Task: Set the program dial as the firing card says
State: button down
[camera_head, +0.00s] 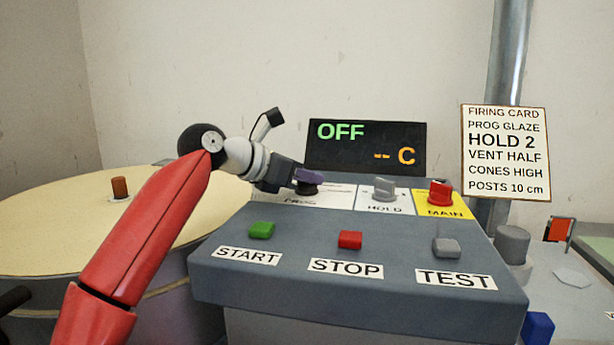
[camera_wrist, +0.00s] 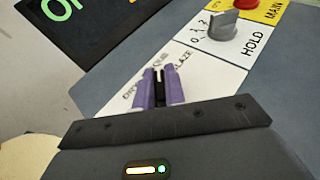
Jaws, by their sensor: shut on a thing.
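My gripper (camera_head: 308,178) is at the program dial (camera_head: 306,190), the left one of the control row, with its purple fingers closed on the dial's knob. In the wrist view the fingers (camera_wrist: 158,88) stand on both sides of the dark knob, over a white plate with partly hidden setting words; "GLAZE" shows on its right side. Which setting the knob points at is hidden. The firing card (camera_head: 506,153) at right reads PROG GLAZE, HOLD 2, VENT HALF, CONES HIGH, POSTS 10 cm. The display (camera_head: 366,147) reads OFF and "-- C".
The grey HOLD dial (camera_head: 384,188) and red MAIN dial (camera_head: 440,192) sit just right of my gripper. The START (camera_head: 262,230), STOP (camera_head: 350,240) and TEST (camera_head: 446,247) buttons are on the panel front. A round kiln lid (camera_head: 60,240) lies at left.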

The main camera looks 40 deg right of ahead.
jog(key=shift+f+m+g, duration=0.4)
jog(key=shift+m+g, duration=0.2)
jog(key=shift+g, duration=0.2)
jog(key=shift+m+g, duration=0.3)
jog(key=c, duration=1.5)
grip_release()
jog(key=shift+a, duration=0.1)
jog(key=shift+o, duration=0.2)
jog(key=shift+w, duration=0.1)
jog(key=shift+r, duration=0.2)
jog(key=shift+a+r, duration=0.2)
jog(key=shift+a, duration=0.15)
jog(key=v, duration=0.7)
